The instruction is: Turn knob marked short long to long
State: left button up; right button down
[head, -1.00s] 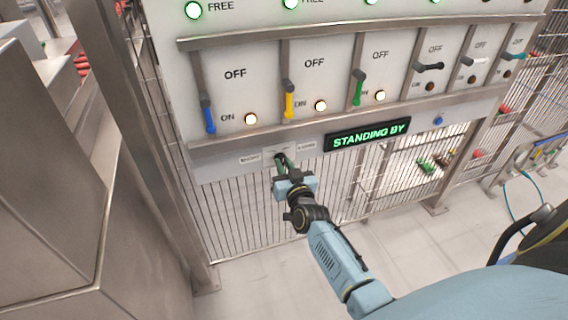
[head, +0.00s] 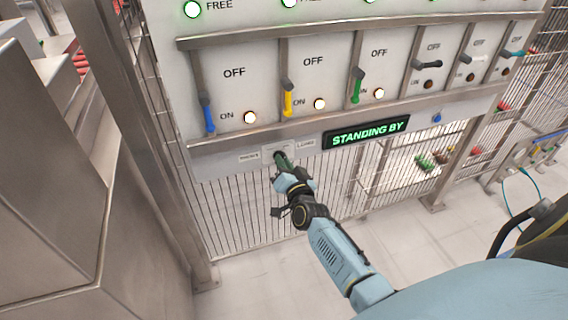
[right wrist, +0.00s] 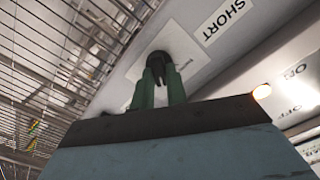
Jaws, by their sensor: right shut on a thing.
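The dark knob (right wrist: 159,60) sits on a pale plate on the panel's lower strip. A SHORT label (head: 249,156) is at its left and a LONG label (head: 306,144) at its right in the head view. The SHORT label also shows large in the right wrist view (right wrist: 222,20). My right gripper (head: 281,160) is shut on the knob, its two green fingers (right wrist: 160,88) on either side of it. The fingers hide much of the knob, and I cannot tell which label it points to. My left gripper is not in view.
Above is a row of levers, including a blue one (head: 208,116), a yellow one (head: 287,102) and a green one (head: 356,88). Wire mesh (head: 240,215) lies below the panel. A steel cabinet (head: 60,200) stands at left.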

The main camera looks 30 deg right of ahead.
jog(key=c, duration=1.4)
grip_release()
